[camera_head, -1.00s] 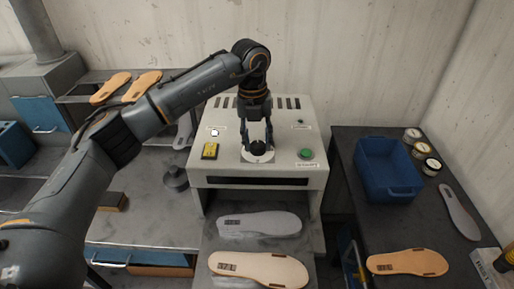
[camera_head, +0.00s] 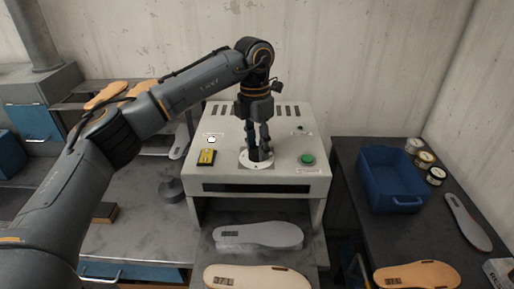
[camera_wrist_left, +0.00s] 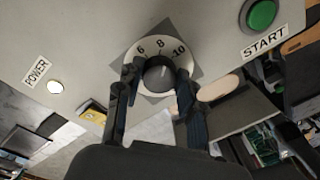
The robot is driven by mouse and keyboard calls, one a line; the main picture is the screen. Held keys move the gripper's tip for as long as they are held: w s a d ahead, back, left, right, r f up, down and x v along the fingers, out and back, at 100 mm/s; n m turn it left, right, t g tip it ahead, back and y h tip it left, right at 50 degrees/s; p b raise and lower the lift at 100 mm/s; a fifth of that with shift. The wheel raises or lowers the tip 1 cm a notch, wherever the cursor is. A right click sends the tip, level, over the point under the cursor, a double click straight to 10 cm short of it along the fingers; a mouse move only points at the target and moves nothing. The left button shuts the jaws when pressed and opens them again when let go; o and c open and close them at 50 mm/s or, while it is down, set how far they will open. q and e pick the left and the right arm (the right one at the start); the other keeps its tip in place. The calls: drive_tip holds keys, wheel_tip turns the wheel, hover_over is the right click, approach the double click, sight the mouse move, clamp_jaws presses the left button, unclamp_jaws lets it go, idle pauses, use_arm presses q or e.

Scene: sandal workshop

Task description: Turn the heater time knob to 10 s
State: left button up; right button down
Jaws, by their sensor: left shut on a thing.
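The heater (camera_head: 300,178) is a pale box. Its dark round time knob (camera_wrist_left: 158,76) sits on a white dial (camera_wrist_left: 146,45) marked 6, 8 and 10 in the left wrist view. My left gripper (camera_head: 260,150) points down at the dial from above, and its two fingers are closed on opposite sides of the knob. The knob is mostly hidden by the fingers in the head view. I cannot tell which number the knob's mark points at.
A green START button (camera_head: 307,159) and a yellow-black switch (camera_head: 206,157) flank the dial on the heater top. Sandal soles (camera_head: 258,235) lie in front below. A blue bin (camera_head: 392,185) and several small tins stand on the dark table at right.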

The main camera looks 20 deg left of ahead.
use_arm(q)
drive_tip(key=m, duration=0.5)
drive_tip(key=shift+d, duration=0.1)
drive_tip(key=shift+m, duration=0.3)
idle(0.4)
drive_tip(key=o, duration=1.2)
drive_tip(key=shift+r, duration=0.1)
drive_tip(key=r, duration=1.1)
drive_tip(key=shift+w+r, duration=0.35)
drive_tip(key=shift+r, duration=0.05)
